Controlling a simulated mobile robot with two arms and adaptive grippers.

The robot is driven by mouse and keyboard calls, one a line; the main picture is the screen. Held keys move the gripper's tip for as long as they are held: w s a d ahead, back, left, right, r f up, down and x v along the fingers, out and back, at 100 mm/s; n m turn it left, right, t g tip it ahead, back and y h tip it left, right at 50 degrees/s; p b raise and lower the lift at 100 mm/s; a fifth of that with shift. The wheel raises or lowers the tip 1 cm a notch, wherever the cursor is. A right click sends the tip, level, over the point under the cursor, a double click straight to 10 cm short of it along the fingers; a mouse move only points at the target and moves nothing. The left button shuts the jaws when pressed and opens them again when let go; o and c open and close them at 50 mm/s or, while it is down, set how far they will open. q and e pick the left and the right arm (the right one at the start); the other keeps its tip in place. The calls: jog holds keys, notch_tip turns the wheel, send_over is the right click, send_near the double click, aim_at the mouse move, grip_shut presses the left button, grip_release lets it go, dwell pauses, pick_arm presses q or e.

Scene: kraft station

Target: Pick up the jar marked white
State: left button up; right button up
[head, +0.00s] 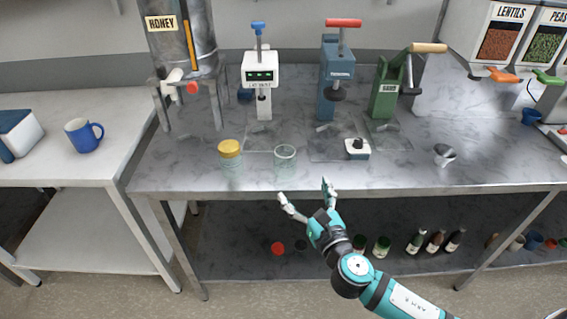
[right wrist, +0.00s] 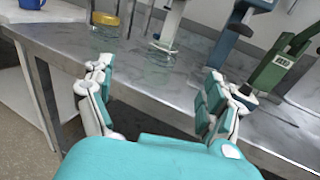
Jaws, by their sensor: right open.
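Two glass jars stand near the front of the marble-topped bench. One jar with a yellow lid (head: 231,156) is on the left, and an open clear jar (head: 285,158) is just right of it. I cannot read the word white on either. The yellow-lidded jar also shows at the top of the right wrist view (right wrist: 106,19). My right gripper (head: 304,190) is open and empty in front of the bench edge, below and apart from the clear jar. It also shows in the right wrist view (right wrist: 158,70). My left gripper is not in view.
Behind the jars stand a white press (head: 258,72), a blue press (head: 336,75) and a green press (head: 389,91). A small white device (head: 357,149) and a metal cup (head: 444,154) are to the right. The bench's front edge (head: 400,191) is close to my gripper.

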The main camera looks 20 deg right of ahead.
jog(key=p, duration=0.1)
send_near(289, 156)
jog(key=w, duration=0.4)
jog(key=w+a, duration=0.1)
jog(key=w, duration=0.1)
jog(key=shift+w+a, duration=0.2)
jog(key=shift+w, duration=0.1)
jog(key=shift+w+f, duration=0.1)
jog(key=shift+w, duration=0.4)
jog(key=shift+w+d+p, duration=0.15)
jog(key=shift+w+p, duration=0.2)
jog(key=w, duration=0.4)
jog(key=shift+w, duration=0.25)
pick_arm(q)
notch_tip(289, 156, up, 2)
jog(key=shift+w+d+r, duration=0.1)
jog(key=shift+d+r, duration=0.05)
pick_arm(e)
jog(key=shift+d, duration=0.1)
